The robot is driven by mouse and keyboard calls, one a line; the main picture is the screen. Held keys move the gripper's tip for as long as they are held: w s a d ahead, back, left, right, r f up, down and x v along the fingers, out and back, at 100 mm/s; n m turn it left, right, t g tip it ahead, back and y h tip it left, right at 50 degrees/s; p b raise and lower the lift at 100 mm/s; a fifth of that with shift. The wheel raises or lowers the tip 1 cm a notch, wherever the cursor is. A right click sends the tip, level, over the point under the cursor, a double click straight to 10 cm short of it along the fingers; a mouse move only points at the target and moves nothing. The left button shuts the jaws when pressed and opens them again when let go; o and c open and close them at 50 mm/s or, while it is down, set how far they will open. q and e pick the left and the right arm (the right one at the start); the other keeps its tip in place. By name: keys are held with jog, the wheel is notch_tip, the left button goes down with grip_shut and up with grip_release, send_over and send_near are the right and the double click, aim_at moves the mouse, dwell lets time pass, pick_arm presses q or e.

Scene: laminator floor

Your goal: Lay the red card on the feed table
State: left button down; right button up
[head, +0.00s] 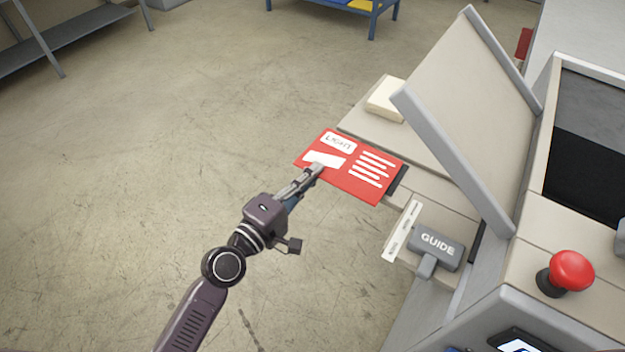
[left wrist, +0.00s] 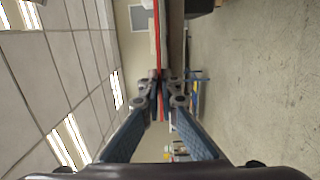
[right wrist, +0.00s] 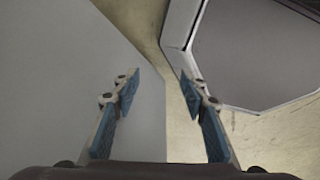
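The red card (head: 372,188) with white panels and lines shows in the head view, roughly flat, its right part over the near left end of the beige feed table (head: 432,188). My left gripper (head: 316,170) is shut on the card's left edge. In the left wrist view the card is a thin red line (left wrist: 157,40) between the closed fingertips (left wrist: 160,84). I cannot tell whether the card touches the table. My right gripper is out of the head view; in the right wrist view its fingers (right wrist: 158,80) are apart with nothing between them.
A raised panel (head: 470,100) leans over the feed table. A cream block (head: 386,99) sits behind the card. A grey guide handle (head: 434,246) and a white scale strip (head: 402,232) are at the front, with a red button (head: 571,271) to the right.

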pick_arm(q)
jog(key=shift+f, duration=0.5)
pick_arm(e)
jog(key=shift+s+f, duration=0.2)
jog(key=shift+f, duration=0.05)
jog(key=shift+s, duration=0.1)
pick_arm(q)
jog(key=c, duration=2.2)
grip_release()
jog(key=shift+f, duration=0.1)
jog(key=shift+o, duration=0.2)
pick_arm(e)
jog(key=shift+s+f, duration=0.1)
jog(key=shift+f, duration=0.05)
